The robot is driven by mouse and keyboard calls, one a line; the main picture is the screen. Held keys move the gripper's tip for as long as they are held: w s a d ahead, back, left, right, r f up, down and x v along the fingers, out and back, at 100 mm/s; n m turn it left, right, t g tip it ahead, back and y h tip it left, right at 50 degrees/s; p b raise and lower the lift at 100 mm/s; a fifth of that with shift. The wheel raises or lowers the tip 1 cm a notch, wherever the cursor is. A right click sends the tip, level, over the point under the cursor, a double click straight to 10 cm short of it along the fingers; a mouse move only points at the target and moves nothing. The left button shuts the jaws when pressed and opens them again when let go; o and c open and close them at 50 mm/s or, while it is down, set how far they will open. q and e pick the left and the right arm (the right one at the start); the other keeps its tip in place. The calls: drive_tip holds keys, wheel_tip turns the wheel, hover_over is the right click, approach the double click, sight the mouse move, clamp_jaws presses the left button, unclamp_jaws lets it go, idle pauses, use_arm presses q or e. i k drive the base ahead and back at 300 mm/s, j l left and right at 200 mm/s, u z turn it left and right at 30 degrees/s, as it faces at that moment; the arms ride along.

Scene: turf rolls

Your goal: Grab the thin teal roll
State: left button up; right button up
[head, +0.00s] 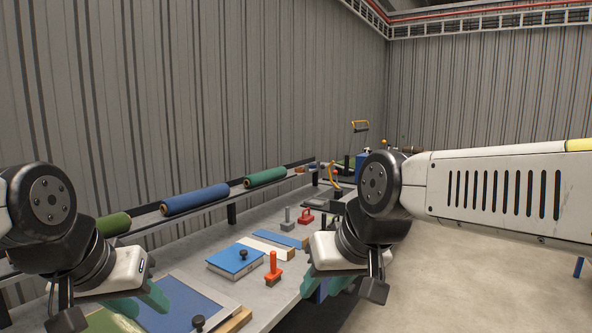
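The teal roll (265,177) lies on its side on the raised rail along the wall, beyond the blue roll. It looks thinner than the blue roll (195,199). My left gripper (110,304) is at the lower left, over the near end of the bench, well short of the teal roll. My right gripper (341,289) is over the bench's right edge, to the right of and nearer than the teal roll. Both grippers seem open, with their finger parts apart, and I see nothing held. The left one is partly cut off by the frame's bottom edge.
A green roll (113,224) lies at the rail's near end. A corrugated wall (180,90) stands behind the rail. Open floor lies to the right.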

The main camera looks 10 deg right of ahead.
sight(260, 179)
drive_tip(key=i+l+u, duration=0.1)
drive_tip(key=u, duration=0.3)
drive_tip(key=l+u, duration=0.1)
drive_tip(key=u, duration=0.3)
drive_tip(key=i+l+u, duration=0.1)
drive_tip(key=u, duration=0.3)
drive_tip(key=l+u, duration=0.45)
drive_tip(key=l, duration=0.6)
drive_tip(key=l+u, duration=0.4)
drive_tip(key=l, duration=1.2)
drive_tip(key=k+l, duration=0.15)
drive_tip(key=l, duration=0.8)
